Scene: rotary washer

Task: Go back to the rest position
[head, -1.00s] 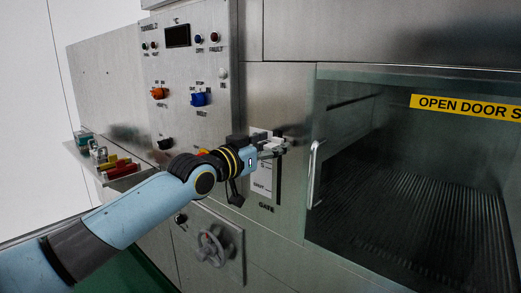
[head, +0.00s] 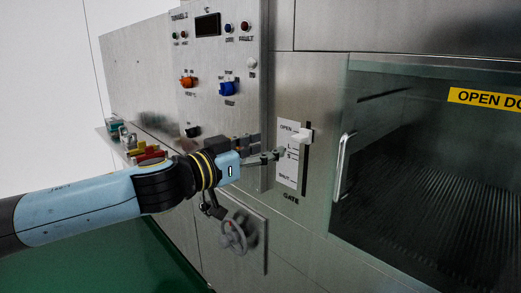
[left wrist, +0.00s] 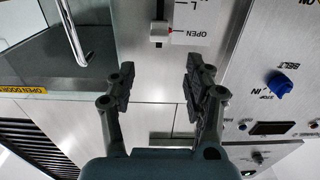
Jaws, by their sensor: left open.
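The gate lever (head: 301,136) is a white knob on a dark vertical slot beside a white scale plate (head: 287,155). It stands high in the slot, near the OPEN mark. In the left wrist view the knob (left wrist: 159,29) shows near the top, with a red pointer line at OPEN. My left gripper (head: 277,155) is in front of the panel, left of and a little below the knob, and looks apart from it. In the left wrist view its two fingers (left wrist: 157,85) are spread with nothing between them. My right gripper is not in view.
A glass door with a metal handle (head: 343,167) is right of the gate. A handwheel (head: 238,234) is below my arm. The control panel has a blue knob (head: 227,88) and an orange knob (head: 188,82). A shelf with small coloured items (head: 135,147) is at left.

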